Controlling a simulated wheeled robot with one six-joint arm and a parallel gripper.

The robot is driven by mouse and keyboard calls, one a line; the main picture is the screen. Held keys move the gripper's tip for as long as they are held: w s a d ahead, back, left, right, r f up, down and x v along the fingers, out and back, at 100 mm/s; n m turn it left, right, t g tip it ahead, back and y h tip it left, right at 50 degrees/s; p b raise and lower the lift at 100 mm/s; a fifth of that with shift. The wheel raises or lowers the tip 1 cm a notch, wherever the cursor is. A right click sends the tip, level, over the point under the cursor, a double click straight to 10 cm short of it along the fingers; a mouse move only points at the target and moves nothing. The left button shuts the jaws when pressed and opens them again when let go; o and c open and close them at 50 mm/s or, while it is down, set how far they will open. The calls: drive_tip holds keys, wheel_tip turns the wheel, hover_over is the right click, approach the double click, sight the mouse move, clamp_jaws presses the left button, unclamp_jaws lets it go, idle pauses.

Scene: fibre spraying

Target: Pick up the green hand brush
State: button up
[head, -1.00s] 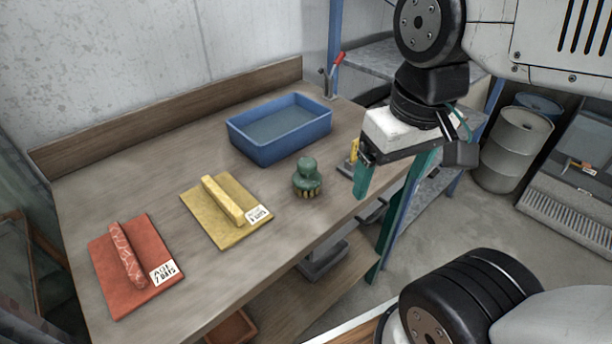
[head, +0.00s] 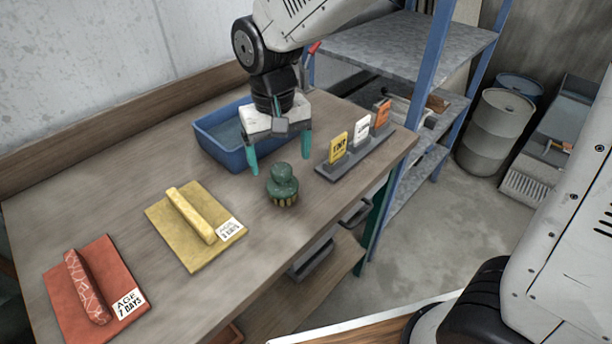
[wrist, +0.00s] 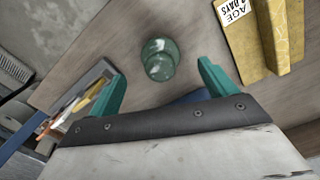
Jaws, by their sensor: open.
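The green hand brush (head: 282,184) stands upright on the wooden bench, with a rounded green knob on top and pale bristles below. In the wrist view the brush (wrist: 159,59) shows from above, beyond and between my two teal fingers. My gripper (head: 279,160) is open and empty, its fingers pointing down. In the head view it is above the bench just behind the brush, between the brush and the blue tub. It also shows in the wrist view (wrist: 160,85). The fingers look apart from the brush.
A blue tub (head: 215,151) stands behind my gripper. A rack with yellow, white and orange cards (head: 352,160) is right of the brush. A yellow board with a bar (head: 165,221) and a red board with a bar (head: 55,293) lie to the left. Blue-post shelves (head: 440,45) stand at right.

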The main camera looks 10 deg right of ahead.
sight(281, 168)
drive_tip(key=shift+w+r, duration=0.2)
drive_tip(key=shift+w, duration=0.15)
drive_tip(key=shift+a+f+m, duration=0.1)
drive_tip(key=shift+f+m, duration=0.1)
drive_tip(key=shift+m, duration=0.1)
wheel_tip(281, 168, down, 7)
drive_tip(key=shift+f, duration=0.15)
drive_tip(key=c, duration=1.2)
